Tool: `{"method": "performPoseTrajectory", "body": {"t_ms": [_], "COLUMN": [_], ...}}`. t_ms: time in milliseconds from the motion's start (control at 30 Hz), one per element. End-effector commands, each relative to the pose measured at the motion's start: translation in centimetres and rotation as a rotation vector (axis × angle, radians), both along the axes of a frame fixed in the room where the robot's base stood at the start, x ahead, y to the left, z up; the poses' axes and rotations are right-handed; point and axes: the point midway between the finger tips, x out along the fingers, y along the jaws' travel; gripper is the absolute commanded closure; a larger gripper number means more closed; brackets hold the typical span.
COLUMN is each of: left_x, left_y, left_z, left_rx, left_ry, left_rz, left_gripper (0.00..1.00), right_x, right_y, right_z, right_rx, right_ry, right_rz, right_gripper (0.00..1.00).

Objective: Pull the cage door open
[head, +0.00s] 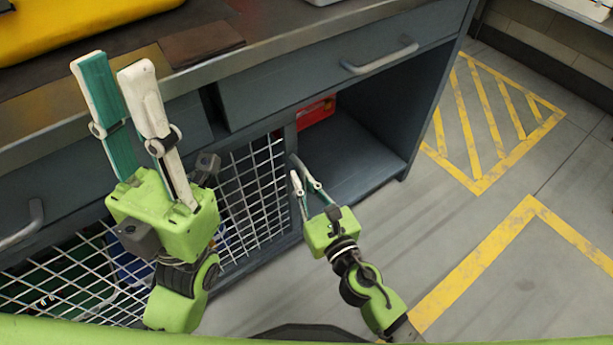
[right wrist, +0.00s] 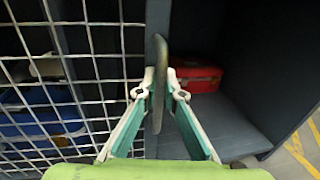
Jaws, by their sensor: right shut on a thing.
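The cage door (head: 252,195) is a white wire mesh panel in a dark grey frame, low in the cabinet front. It looks flush with the front; any small gap cannot be told. Its upright grey handle (right wrist: 158,85) is at the right edge of the mesh. My right gripper (head: 298,177) is shut on this handle, with one finger on each side of it in the right wrist view (right wrist: 161,80). My left gripper (head: 112,65) is open and empty, pointing up in front of the counter edge. It hides part of the mesh.
Right of the door is an open compartment (head: 350,165) with a red case (head: 316,112) inside. Drawers with handles (head: 380,60) sit above. A yellow object (head: 70,25) lies on the counter. Blue items (right wrist: 40,125) show behind the mesh. The floor at right is clear, with yellow markings.

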Motion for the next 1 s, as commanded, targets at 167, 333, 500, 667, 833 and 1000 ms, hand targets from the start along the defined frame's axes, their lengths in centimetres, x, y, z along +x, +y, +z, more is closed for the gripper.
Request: {"method": "performPoseTrajectory", "body": {"t_ms": [167, 333, 500, 667, 833, 1000], "left_x": [0.0, 0.0, 0.1, 0.1, 0.1, 0.0], "left_y": [0.0, 0.0, 0.0, 0.0, 0.0, 0.0], "left_z": [0.0, 0.0, 0.0, 0.0, 0.0, 0.0], "left_rx": [0.000, 0.000, 0.000, 0.000, 0.000, 0.000], "left_ry": [0.000, 0.001, 0.001, 0.000, 0.000, 0.000], "left_rz": [0.000, 0.000, 0.001, 0.002, 0.001, 0.001], "left_gripper": [0.77, 0.77, 0.77, 0.77, 0.77, 0.77], "right_x": [0.0, 0.0, 0.0, -0.6, -2.9, -5.8], "right_y": [0.1, 0.0, 0.0, -0.3, -1.4, -2.9], "right_z": [-0.1, -0.1, -0.1, -0.2, -0.2, -0.3], "right_rx": [0.000, 0.000, 0.000, -0.001, -0.001, -0.005], "right_ry": [0.001, 0.001, 0.001, 0.003, 0.005, 0.004], "right_rz": [0.002, 0.001, 0.001, 0.000, 0.001, 0.002], "right_gripper": [0.86, 0.75, 0.75, 0.75, 0.75, 0.75]}}
